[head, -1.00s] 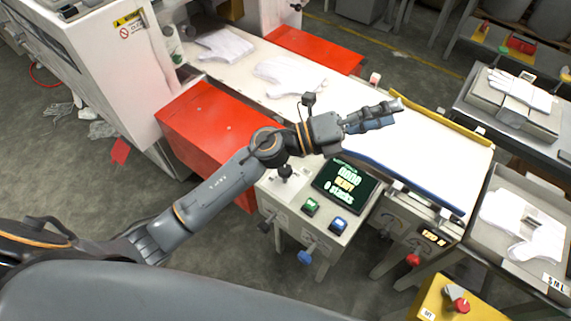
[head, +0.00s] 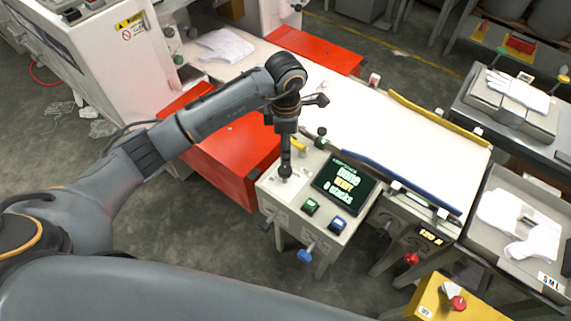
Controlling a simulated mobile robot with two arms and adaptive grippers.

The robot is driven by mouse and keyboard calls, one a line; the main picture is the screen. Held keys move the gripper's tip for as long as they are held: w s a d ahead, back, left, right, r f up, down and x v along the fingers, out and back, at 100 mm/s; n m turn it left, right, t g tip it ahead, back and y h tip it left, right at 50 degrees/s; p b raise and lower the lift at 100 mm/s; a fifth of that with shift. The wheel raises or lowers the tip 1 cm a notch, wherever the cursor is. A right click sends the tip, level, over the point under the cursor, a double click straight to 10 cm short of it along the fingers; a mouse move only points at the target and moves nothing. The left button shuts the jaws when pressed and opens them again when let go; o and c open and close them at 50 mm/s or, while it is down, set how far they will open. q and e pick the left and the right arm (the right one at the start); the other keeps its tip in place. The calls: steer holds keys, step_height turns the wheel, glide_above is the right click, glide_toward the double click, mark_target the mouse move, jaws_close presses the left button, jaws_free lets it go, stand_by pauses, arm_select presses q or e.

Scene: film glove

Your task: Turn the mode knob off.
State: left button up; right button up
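My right gripper is not in view.
A conveyor (head: 400,140) with yellow and blue side rails runs behind the box. A red cover (head: 225,150) lies left of it. A yellow box with a red button (head: 458,303) is at lower right. White gloves (head: 525,220) lie in a tray at right.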

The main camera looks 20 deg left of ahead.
mark_target(285, 169)
arm_select(q)
step_height(285, 169, down, 10)
steer(key=shift+f+p, duration=0.1)
steer(key=shift+p, duration=0.8)
steer(key=c, duration=1.2)
